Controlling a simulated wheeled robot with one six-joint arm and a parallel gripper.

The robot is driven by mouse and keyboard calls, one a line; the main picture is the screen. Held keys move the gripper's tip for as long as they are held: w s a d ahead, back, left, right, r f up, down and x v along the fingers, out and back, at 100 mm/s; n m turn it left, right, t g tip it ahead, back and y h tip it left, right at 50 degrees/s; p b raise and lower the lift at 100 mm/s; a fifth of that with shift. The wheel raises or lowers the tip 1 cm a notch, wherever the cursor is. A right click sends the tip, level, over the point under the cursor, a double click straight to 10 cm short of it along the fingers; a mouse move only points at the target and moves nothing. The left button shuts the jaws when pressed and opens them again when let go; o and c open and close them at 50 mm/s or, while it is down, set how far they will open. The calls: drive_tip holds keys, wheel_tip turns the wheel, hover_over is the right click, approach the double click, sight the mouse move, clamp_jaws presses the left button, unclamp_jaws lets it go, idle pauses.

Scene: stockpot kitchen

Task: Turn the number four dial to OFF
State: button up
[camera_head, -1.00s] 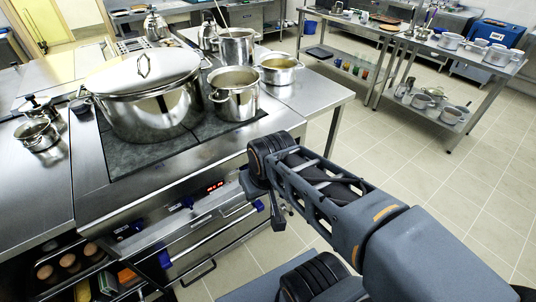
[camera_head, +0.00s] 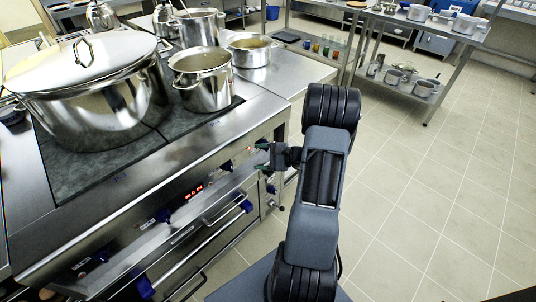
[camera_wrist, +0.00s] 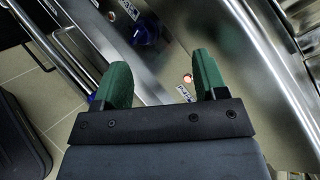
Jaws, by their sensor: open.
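The stove's front panel (camera_head: 205,180) carries a row of blue dials, including one at the left (camera_head: 88,262), one in the middle (camera_head: 163,215) and one further right (camera_head: 227,166). I cannot read their numbers. My gripper (camera_head: 262,156) is near the panel's right end, its green fingers pointing at the panel. In the wrist view, my gripper (camera_wrist: 163,72) is open and nothing shows between its fingers except panel, a small lit lamp (camera_wrist: 188,78) and a label. A blue dial (camera_wrist: 146,30) is beyond the fingertips, apart from them. Its pointer setting is unclear.
A large lidded stockpot (camera_head: 95,112) and a smaller pot (camera_head: 203,90) stand on the cooktop. An oven handle (camera_head: 210,232) runs below the panel. A steel shelf table (camera_head: 436,85) stands at the back right. The tiled floor (camera_head: 430,200) at right is clear.

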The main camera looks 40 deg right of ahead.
drive_tip(key=s+d+f+m+t+h+b, duration=0.2)
drive_tip(key=d+f+m+t+h, duration=0.5)
drive_tip(key=d+f, duration=0.45)
drive_tip(key=shift+m+g, duration=0.3)
drive_tip(key=shift+m, duration=0.4)
drive_tip(key=w, duration=0.8)
drive_tip(key=w+a+r, duration=0.1)
drive_tip(key=w, duration=0.4)
drive_tip(key=shift+s, duration=0.1)
drive_tip(key=c, duration=0.9)
drive_tip(key=shift+o, duration=0.2)
drive_tip(key=shift+f, duration=0.1)
drive_tip(key=shift+f+n+b, duration=0.1)
drive_tip(key=shift+n+b, duration=0.2)
